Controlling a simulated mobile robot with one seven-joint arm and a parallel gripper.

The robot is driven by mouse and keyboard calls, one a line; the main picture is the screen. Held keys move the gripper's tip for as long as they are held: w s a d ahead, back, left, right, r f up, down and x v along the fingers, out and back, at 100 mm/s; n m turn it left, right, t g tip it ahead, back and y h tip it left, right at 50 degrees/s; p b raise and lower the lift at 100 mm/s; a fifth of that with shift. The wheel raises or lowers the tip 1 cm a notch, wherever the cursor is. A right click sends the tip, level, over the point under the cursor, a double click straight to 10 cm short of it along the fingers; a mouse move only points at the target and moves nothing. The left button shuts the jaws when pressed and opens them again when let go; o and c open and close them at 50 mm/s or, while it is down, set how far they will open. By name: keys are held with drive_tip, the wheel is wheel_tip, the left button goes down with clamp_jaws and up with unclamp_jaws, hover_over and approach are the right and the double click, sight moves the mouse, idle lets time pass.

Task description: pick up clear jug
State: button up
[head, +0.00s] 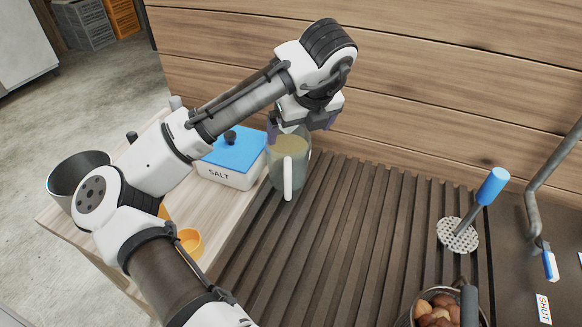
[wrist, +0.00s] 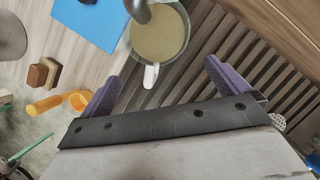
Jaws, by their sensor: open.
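The clear jug (head: 289,165) stands upright on the dark slatted surface, close to the salt box. It holds a tan liquid and has a white handle facing the head camera. In the wrist view the jug (wrist: 160,38) is seen from above, with its handle pointing down between the finger lines. My gripper (head: 302,126) is at the height of the jug's top, its purple fingers spread wide. In the wrist view my gripper (wrist: 165,66) is open and empty. Whether a finger touches the glass cannot be told.
A white salt box (head: 230,165) with a blue lid stands left of the jug. A dark grey pot (head: 75,172) and an orange cup (head: 190,242) are farther left. A blue-handled masher (head: 470,215) and a pot of chestnuts (head: 437,308) are at right. The wooden wall (head: 400,80) rises behind.

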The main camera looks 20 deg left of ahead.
sight(296, 155)
drive_tip(key=x, duration=0.5)
drive_tip(key=shift+f, duration=0.1)
drive_tip(key=x, duration=0.1)
drive_tip(key=p+x, duration=0.1)
drive_tip(key=x, duration=0.1)
drive_tip(key=p+x, duration=0.1)
drive_tip(key=x, duration=0.1)
drive_tip(key=shift+w+a, duration=0.35)
drive_tip(key=shift+w, duration=0.05)
drive_tip(key=shift+c, duration=0.3)
drive_tip(key=c, duration=1.7)
